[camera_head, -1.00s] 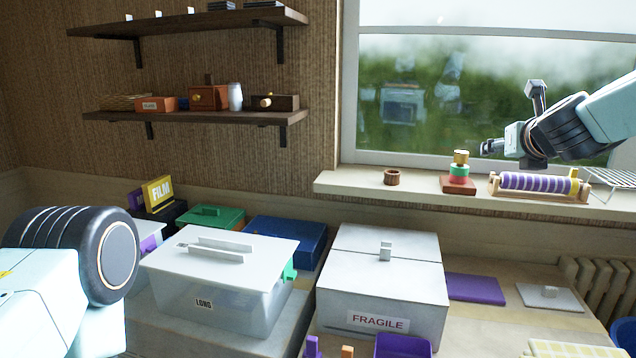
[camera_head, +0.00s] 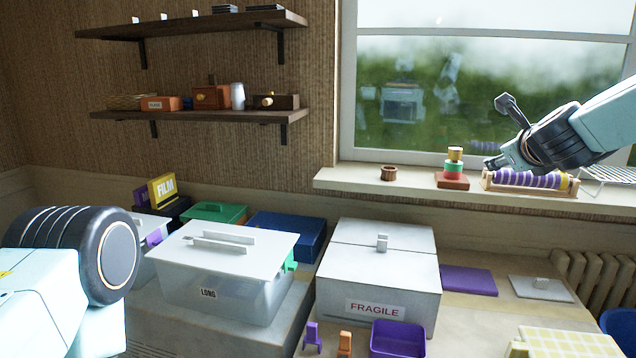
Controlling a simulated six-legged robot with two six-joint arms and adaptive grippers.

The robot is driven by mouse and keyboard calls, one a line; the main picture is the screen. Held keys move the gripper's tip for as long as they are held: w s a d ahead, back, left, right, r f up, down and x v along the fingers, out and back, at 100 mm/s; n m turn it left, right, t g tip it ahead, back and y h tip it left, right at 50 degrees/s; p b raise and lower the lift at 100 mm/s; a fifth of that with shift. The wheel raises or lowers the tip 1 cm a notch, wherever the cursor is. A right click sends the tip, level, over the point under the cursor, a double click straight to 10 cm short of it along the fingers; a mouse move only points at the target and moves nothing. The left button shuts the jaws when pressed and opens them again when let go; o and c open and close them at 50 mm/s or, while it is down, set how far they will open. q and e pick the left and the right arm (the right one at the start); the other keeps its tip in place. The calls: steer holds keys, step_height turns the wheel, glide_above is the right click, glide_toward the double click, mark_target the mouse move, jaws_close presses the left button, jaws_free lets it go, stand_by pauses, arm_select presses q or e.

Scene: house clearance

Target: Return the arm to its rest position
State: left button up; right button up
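My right arm comes in from the right, in front of the window. Its gripper (camera_head: 497,162) points left and down, close above the sill in the picture, near the stacked block toy and the purple striped roller. I cannot tell whether its fingers are open or shut; nothing is visibly held. A dark stem with a block on its end sticks up from the wrist. My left arm fills the lower left corner with a big dark round joint. Its gripper is outside the view.
The sill (camera_head: 340,182) holds a brown ring (camera_head: 389,173), a stacked toy (camera_head: 453,170) and a purple roller (camera_head: 528,180). Below are a clear lidded bin (camera_head: 215,290), a white FRAGILE box (camera_head: 375,280), a purple tray (camera_head: 398,338) and a yellow checked item (camera_head: 570,342). Shelves hang on the wall.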

steer(key=s+a+f+n+g+y, duration=0.1)
steer(key=s+a+f+n+g, duration=0.15)
steer(key=s+f+n, duration=0.55)
steer(key=s+a+f+n+g, duration=0.1)
steer(key=s+a+f+n, duration=0.15)
steer(key=f+n, duration=0.65)
steer(key=s+a+f+n+g+y, duration=0.1)
steer(key=s+a+f+n, duration=0.35)
steer(key=f, duration=0.75)
steer(key=s+a+f+n+g, duration=0.2)
steer(key=s+f, duration=0.4)
steer(key=s, duration=0.6)
steer(key=s+a+f+n+g, duration=0.1)
steer(key=s+f+n+g, duration=0.3)
steer(key=s+f, duration=0.3)
steer(key=s+a+f+n+g+y, duration=0.1)
steer(key=s+f, duration=0.5)
steer(key=s, duration=1.1)
steer(key=a+n+g, duration=0.1)
steer(key=n+g, duration=0.1)
steer(key=shift+a+f+n, duration=0.3)
steer(key=shift+n, duration=0.05)
steer(key=shift+o, duration=0.6)
steer(key=shift+s, duration=0.1)
